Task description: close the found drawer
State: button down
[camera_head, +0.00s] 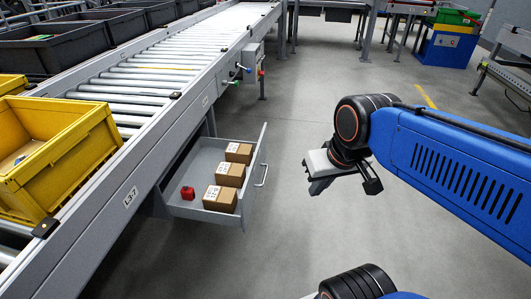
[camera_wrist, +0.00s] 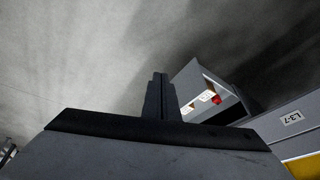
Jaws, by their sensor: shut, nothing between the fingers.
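The grey drawer (camera_head: 252,190) under the roller conveyor is pulled out toward the aisle. Its bar handle (camera_head: 262,175) is on the right-hand front panel. Inside lie several brown labelled boxes (camera_head: 229,174) and a small red object (camera_head: 187,193). My gripper (camera_head: 314,178) is to the right of the drawer, apart from the handle, with clear space between them. In the wrist view my gripper's dark fingers (camera_wrist: 160,92) are together and empty. That view shows the drawer (camera_wrist: 192,76) beyond them to the right, partly hidden by my gripper.
The conveyor (camera_head: 180,110) carries a yellow bin (camera_head: 75,165) at the left. Its side bears the label L3-7 (camera_head: 131,196). Coloured knobs (camera_head: 240,70) stick out from the conveyor farther back. The grey floor (camera_head: 330,90) beyond my gripper is clear.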

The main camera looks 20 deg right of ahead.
jog(key=w+a+f+m+g+y, duration=0.35)
jog(key=w+m+y, duration=0.2)
jog(key=w, duration=0.25)
jog(key=m+t+y, duration=0.9)
jog(key=m+y, duration=0.1)
jog(key=m, duration=0.8)
send_near(263, 135)
jog(key=shift+g, duration=0.25)
jog(key=x, duration=0.6)
jog(key=shift+a+r, duration=0.25)
jog(key=shift+a, duration=0.1)
